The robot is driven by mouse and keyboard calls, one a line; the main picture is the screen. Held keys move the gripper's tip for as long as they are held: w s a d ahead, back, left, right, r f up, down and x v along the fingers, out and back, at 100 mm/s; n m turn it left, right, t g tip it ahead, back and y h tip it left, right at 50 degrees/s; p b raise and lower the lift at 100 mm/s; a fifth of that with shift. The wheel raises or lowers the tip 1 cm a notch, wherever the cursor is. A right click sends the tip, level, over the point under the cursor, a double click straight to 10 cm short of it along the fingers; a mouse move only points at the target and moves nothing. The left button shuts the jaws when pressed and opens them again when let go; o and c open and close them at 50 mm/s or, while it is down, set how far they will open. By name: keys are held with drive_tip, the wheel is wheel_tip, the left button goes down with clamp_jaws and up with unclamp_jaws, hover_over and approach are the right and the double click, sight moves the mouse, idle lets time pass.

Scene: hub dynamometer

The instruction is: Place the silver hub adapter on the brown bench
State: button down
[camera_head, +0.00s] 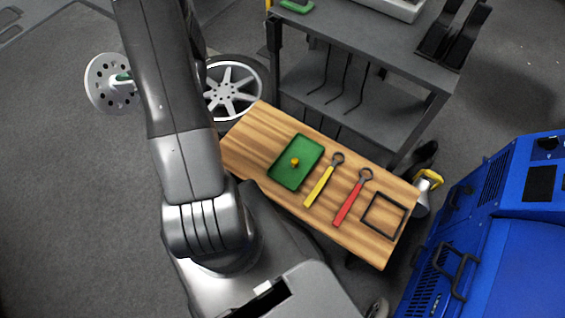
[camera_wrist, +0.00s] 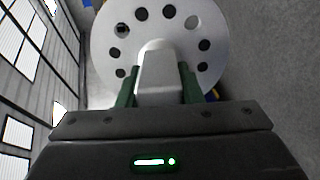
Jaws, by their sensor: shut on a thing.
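The silver hub adapter (camera_head: 101,84) is a round disc with a ring of dark holes, at the upper left in the head view, in the air left of my arm. It fills the top of the wrist view (camera_wrist: 205,25). My gripper (camera_wrist: 158,95) has green fingers on both sides of the adapter's pale central boss and is shut on it. In the head view my arm hides part of the gripper. The brown bench (camera_head: 260,120) is in the middle of the head view, to the right of the adapter and apart from it.
On the bench lie a green tray (camera_head: 284,177) with a yellow knob, a yellow-handled tool (camera_head: 320,187), a red-handled tool (camera_head: 349,204) and a black square frame (camera_head: 372,228). A wheel (camera_head: 246,88) and grey cart (camera_head: 350,35) stand behind. A blue machine (camera_head: 510,240) is at right.

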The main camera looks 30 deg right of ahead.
drive_tip(key=s+d+f+n+g+b, duration=0.35)
drive_tip(key=s+f+g+b, duration=0.2)
drive_tip(key=f, duration=0.45)
drive_tip(key=n+g+h+b, duration=0.5)
drive_tip(key=n+h+b, duration=0.5)
drive_tip(key=b, duration=0.2)
hover_over(256, 138)
wheel_tip(256, 138, down, 14)
wheel_tip(256, 138, down, 10)
drive_tip(key=shift+s+r+b, duration=0.1)
drive_tip(key=shift+b, duration=1.05)
drive_tip(key=c, duration=1)
unclamp_jaws()
